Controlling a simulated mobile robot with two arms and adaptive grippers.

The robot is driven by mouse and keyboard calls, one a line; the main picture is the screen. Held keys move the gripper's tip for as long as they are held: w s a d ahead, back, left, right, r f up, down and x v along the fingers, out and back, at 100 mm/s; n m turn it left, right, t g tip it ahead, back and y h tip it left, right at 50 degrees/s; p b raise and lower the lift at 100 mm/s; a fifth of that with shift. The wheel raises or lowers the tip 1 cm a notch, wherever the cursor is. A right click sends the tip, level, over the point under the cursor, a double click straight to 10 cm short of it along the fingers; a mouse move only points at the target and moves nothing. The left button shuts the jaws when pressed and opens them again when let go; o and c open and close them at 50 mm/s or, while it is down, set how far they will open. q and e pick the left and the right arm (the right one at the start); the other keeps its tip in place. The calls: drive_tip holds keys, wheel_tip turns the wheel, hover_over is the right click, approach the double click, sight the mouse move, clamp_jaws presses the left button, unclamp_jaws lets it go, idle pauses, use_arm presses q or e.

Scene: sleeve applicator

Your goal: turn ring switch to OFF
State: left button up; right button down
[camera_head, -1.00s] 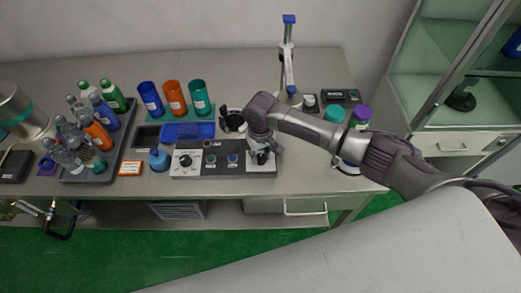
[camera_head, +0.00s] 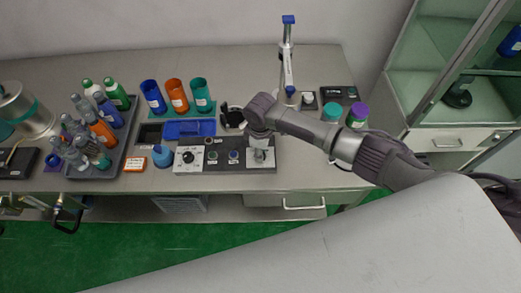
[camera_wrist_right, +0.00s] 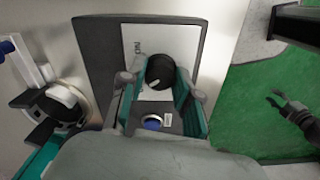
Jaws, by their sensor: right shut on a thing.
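The control box (camera_head: 205,168) is a long dark panel with a white plate at each end. The black ring switch (camera_wrist_right: 160,69) is a round knob with a pale mark, on the white plate (camera_wrist_right: 140,45) in the right wrist view. Part of a label shows beside it; I cannot read the full wording. My right gripper (camera_wrist_right: 157,85) has its teal-lined fingers on both sides of the knob and is shut on it. In the head view, my right gripper (camera_head: 261,155) hides this knob. My left gripper (camera_head: 68,218) hangs at lower left, away from the box.
A second black knob (camera_head: 188,157) is on the box's left plate, with small buttons between. A blue tray (camera_head: 188,130), coloured cups (camera_head: 176,95) and a bottle rack (camera_head: 85,171) stand to the left. A stand (camera_head: 288,65) and capped jars (camera_head: 357,115) are behind and right.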

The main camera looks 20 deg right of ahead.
drive_tip(key=shift+w+r+n, duration=0.1)
drive_tip(key=shift+n, duration=0.7)
drive_tip(key=c, duration=0.8)
unclamp_jaws()
wheel_tip(320, 180, up, 12)
drive_tip(key=shift+f, duration=0.1)
